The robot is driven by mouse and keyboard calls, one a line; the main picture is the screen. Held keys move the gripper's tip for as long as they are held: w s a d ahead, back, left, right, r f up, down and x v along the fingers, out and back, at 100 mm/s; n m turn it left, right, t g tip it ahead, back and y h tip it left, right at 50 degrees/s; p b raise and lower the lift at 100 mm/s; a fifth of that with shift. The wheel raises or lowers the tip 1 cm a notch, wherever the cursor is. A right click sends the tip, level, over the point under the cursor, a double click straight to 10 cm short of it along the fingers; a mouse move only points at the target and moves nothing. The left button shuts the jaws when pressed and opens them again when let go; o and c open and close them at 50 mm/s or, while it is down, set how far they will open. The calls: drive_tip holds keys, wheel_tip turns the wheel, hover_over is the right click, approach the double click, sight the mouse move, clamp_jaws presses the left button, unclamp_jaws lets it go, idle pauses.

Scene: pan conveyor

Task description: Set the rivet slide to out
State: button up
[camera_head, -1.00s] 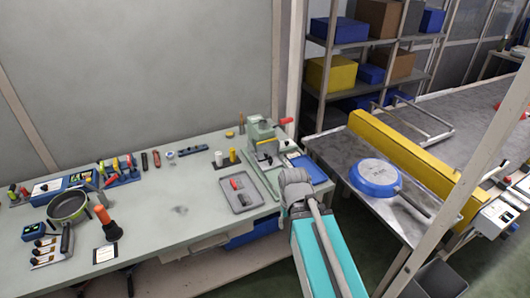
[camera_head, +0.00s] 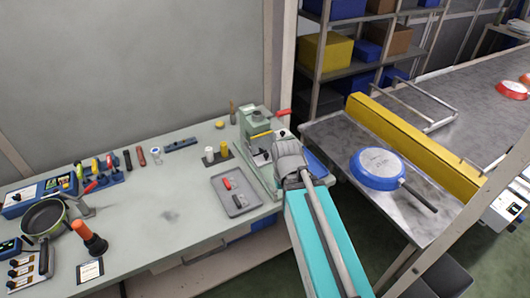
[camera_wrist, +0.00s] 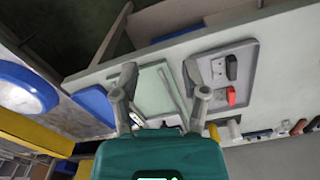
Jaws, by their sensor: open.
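The pale green rivet press (camera_head: 252,122) with a red-gripped lever (camera_head: 284,112) and a yellow bar stands at the right end of the workbench (camera_head: 180,222). I cannot make out a separate rivet slide or its setting. My gripper's end is at the right of the press in the head view, and my arm covers part of the press base. In the wrist view my gripper (camera_wrist: 160,88) is open and empty, its two fingers apart over a pale green plate (camera_wrist: 155,88), likely the press base. Contact cannot be told.
A grey tray (camera_head: 250,207) with a red and a dark piece lies left of the press. A blue pan (camera_head: 374,165) lies on the metal table beside the yellow guard (camera_head: 400,135). White and yellow cylinders (camera_head: 209,154) stand left of the press. Mid-bench is fairly clear.

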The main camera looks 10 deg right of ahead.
drive_tip(key=shift+o, duration=0.3)
drive_tip(key=shift+o, duration=0.6)
drive_tip(key=n+t+y+b, duration=0.3)
drive_tip(key=n+t+b, duration=0.1)
drive_tip(key=n, duration=0.4)
approach(267, 155)
drive_tip(key=shift+w+a+f, duration=0.25)
drive_tip(key=shift+w+f, duration=0.3)
drive_tip(key=shift+f, duration=0.1)
drive_tip(key=shift+f, duration=0.15)
drive_tip(key=shift+g, duration=0.3)
drive_tip(key=shift+b+x, duration=3.3)
drive_tip(key=shift+x, duration=0.3)
